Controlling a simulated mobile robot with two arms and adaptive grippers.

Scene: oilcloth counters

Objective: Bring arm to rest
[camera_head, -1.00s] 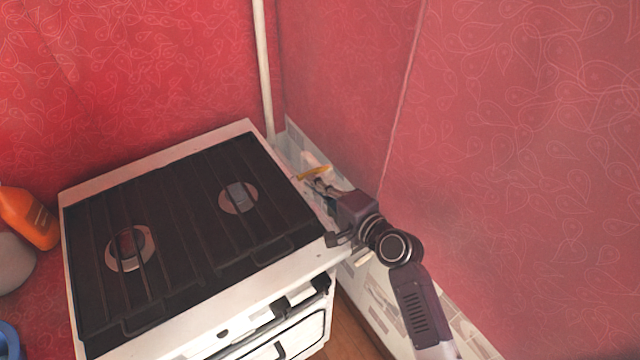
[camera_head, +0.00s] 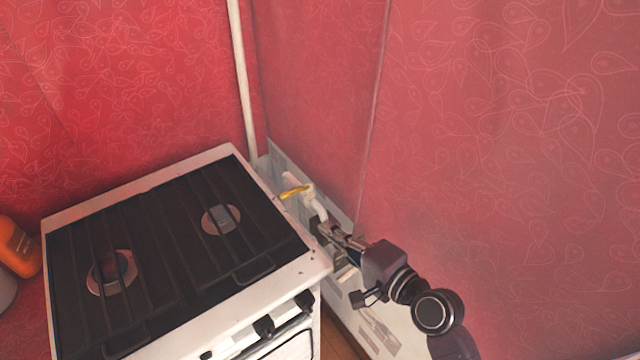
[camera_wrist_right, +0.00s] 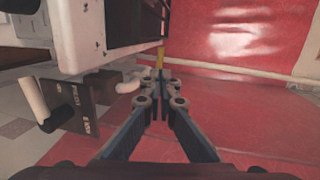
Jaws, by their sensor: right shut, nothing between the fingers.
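My right gripper (camera_head: 318,228) is in the gap between the white stove (camera_head: 285,285) and the red right wall. Its fingers point toward the back corner, just short of a white pipe with a yellow valve handle (camera_head: 294,192). In the right wrist view the gripper (camera_wrist_right: 160,88) is shut and empty, with the yellow handle (camera_wrist_right: 160,58) beyond its tips. The stove's white side (camera_wrist_right: 95,35) shows at upper left there. My left gripper is in neither view.
The stove top has dark grates (camera_head: 170,255). An orange bottle (camera_head: 17,248) stands left of the stove. A vertical white pipe (camera_head: 243,80) runs up the back corner. The red right wall (camera_head: 490,180) closes off the right side of my arm.

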